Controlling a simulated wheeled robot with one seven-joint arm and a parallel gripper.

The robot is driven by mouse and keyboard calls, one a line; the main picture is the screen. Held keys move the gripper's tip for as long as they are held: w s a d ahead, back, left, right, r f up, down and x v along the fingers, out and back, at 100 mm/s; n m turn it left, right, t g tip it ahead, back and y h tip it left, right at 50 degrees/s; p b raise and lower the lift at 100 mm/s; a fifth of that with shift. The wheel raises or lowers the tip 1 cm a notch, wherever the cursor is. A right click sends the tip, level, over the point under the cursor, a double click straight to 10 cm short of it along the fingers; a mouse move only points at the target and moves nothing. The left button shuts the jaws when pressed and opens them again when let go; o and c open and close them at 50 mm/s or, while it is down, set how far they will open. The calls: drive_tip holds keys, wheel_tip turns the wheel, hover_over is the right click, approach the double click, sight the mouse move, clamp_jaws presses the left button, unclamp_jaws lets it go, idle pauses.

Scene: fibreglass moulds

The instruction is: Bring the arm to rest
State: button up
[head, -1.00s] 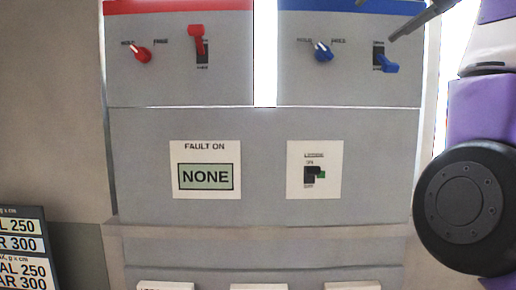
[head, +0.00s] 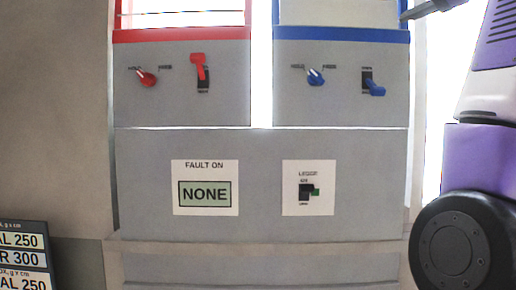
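My arm is at the right edge of the head view. Its purple and white links and a round dark joint show there. Part of what looks like my gripper (head: 432,8), a dark finger, shows at the top right edge, in front of the area by the blue-topped panel. The rest of it is out of frame, so I cannot tell whether it is open or shut. Nothing held is visible.
A grey panel bears a red knob (head: 146,78), a raised red lever (head: 199,68), a blue knob (head: 315,77) and a lowered blue lever (head: 374,85). Below are a display reading NONE (head: 205,194) and a small switch (head: 308,191). A dark sign (head: 22,257) stands at lower left.

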drive_tip(key=w+d+f+t+h, duration=0.1)
drive_tip(key=w+f+t+h, duration=0.15)
drive_tip(key=f, duration=0.85)
drive_tip(key=w+d+f+t+h, duration=0.15)
drive_tip(key=w+f, duration=0.25)
drive_tip(key=f, duration=0.6)
wheel_tip(320, 180, down, 16)
drive_tip(key=s+n+h+b, duration=0.1)
drive_tip(key=s+n+h, duration=0.1)
drive_tip(key=s, duration=0.1)
drive_tip(key=s+a+f+n+y+b, duration=0.1)
drive_tip(key=s+a+f, duration=0.1)
drive_tip(key=s+f, duration=0.6)
drive_tip(key=s+a+f+n+y, duration=0.1)
drive_tip(key=s+a+f, duration=0.15)
drive_tip(key=f, duration=0.95)
drive_tip(key=s+a+f+g, duration=0.1)
drive_tip(key=s+f+g, duration=0.2)
drive_tip(key=s+f, duration=0.5)
drive_tip(key=s+a+f+n+g+y+b, duration=0.1)
drive_tip(key=s+f, duration=0.8)
drive_tip(key=s, duration=1)
drive_tip(key=s+a+f+n+g+b, duration=0.1)
drive_tip(key=s+f+g, duration=0.3)
drive_tip(key=s+f, duration=0.4)
drive_tip(key=s+a, duration=0.1)
drive_tip(key=s, duration=0.4)
drive_tip(key=shift+s+f+g+y, duration=0.25)
drive_tip(key=shift+s+g+y, duration=0.05)
